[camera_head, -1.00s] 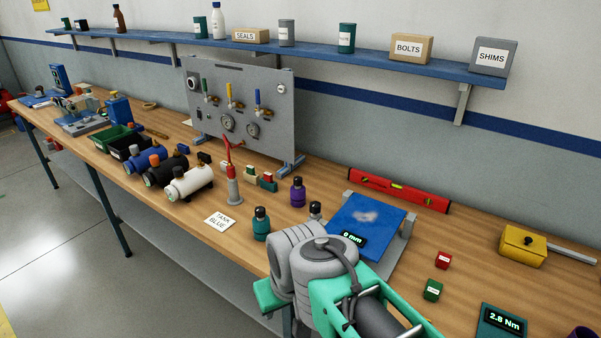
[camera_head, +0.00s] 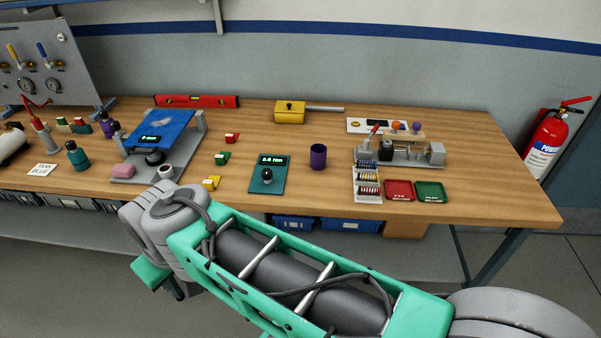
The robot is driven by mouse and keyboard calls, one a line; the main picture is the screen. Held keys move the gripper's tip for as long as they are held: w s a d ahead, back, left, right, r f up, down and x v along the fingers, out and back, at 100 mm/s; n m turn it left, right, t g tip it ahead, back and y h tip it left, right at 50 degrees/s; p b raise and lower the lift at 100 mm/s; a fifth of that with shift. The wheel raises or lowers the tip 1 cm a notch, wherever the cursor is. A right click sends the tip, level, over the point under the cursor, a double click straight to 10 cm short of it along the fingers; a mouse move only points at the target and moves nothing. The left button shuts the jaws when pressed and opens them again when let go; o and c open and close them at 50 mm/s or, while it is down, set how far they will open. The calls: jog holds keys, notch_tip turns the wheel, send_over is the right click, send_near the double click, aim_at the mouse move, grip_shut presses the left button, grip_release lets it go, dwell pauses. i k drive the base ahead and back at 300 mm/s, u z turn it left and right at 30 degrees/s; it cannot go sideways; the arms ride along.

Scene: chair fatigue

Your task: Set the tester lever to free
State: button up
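A grey bench fixture (camera_head: 415,157) stands at the right of the worktable, with a red-tipped lever (camera_head: 373,131) at its left end. The lever leans up and slightly to the right. I cannot read any lever markings, and cannot tell for certain that this is the tester. A teal unit (camera_head: 268,175) with a black knob and a display that seems to read 2.6 Nm lies left of it. My green and grey arm crosses the foreground, in front of the table. My gripper is not in view.
Small coil racks (camera_head: 368,182), a red tray (camera_head: 399,190) and a green tray (camera_head: 431,191) sit before the fixture. A purple cup (camera_head: 318,156) and a yellow box (camera_head: 290,111) stand to its left. A fire extinguisher (camera_head: 549,140) is beyond the table's right end.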

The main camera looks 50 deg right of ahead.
aim_at(372, 133)
jog(key=z, duration=0.4)
jog(key=i, duration=0.75)
jog(key=z, duration=1.1)
jog(key=i, duration=0.45)
jog(key=z, duration=0.5)
